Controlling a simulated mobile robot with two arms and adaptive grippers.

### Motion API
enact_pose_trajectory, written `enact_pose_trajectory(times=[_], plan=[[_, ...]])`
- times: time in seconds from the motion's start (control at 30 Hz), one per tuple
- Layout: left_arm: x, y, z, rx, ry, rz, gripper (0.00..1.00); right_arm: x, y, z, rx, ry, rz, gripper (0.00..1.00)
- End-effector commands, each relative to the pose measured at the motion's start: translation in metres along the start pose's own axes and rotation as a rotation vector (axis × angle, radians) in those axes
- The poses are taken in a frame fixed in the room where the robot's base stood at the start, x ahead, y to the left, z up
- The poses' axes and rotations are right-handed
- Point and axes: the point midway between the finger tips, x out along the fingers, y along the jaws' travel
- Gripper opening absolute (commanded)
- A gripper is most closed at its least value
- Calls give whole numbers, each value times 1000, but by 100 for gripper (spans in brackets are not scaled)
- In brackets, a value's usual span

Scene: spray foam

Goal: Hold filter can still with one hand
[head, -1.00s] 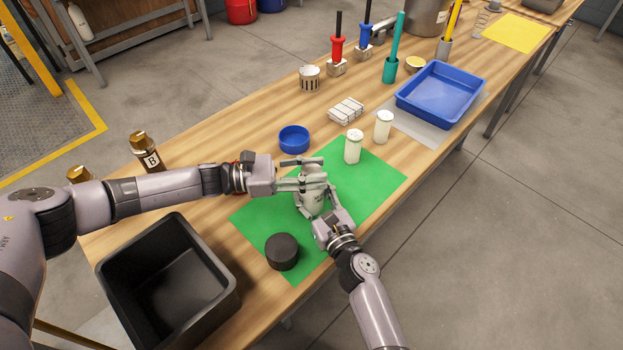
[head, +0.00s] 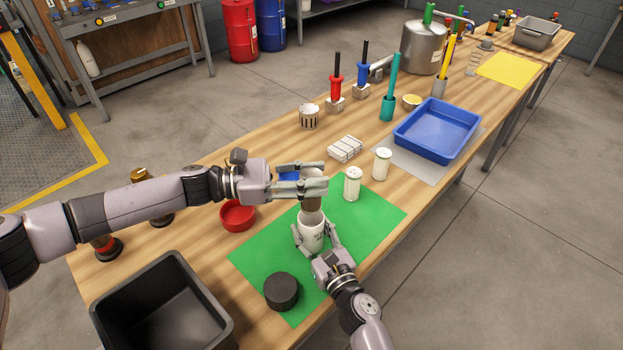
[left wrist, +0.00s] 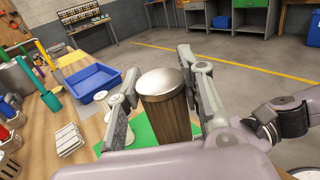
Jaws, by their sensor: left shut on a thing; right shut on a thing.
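The white filter can (head: 312,238) stands on the green mat (head: 372,213). My right gripper (head: 317,240) is shut around its lower body from the front. My left gripper (head: 314,184) is shut on a brown ribbed cylinder (head: 311,205) directly above the can. In the left wrist view this cylinder (left wrist: 168,118) has a silvery round top and sits between the two fingers. Its lower end meets the can's mouth; I cannot tell how far inside it is.
A black round lid (head: 281,291) lies on the mat at the front. Two white jars (head: 352,184) (head: 381,164) stand behind right. A red dish (head: 237,215) and a black bin (head: 160,305) are left. A blue tray (head: 437,130) is farther back.

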Motion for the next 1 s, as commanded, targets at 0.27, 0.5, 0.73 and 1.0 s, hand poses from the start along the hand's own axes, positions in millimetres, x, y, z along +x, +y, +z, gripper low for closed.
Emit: enact_pose_trajectory(times=[0.27, 0.5, 0.73, 1.0], plan=[[0, 0, 0, 0, -1, -1, 0, 0, 0, 0, 0, 1, -1, 64], [0, 0, 0, 0, -1, -1, 0, 0, 0, 0, 0, 0, 0, 71], [0, 0, 0, 0, -1, -1, 0, -5, 0, -1, 0, 1, 0, 71], [0, 0, 0, 0, -1, -1, 0, -55, 0, -2, 2, 3, -1, 71]])
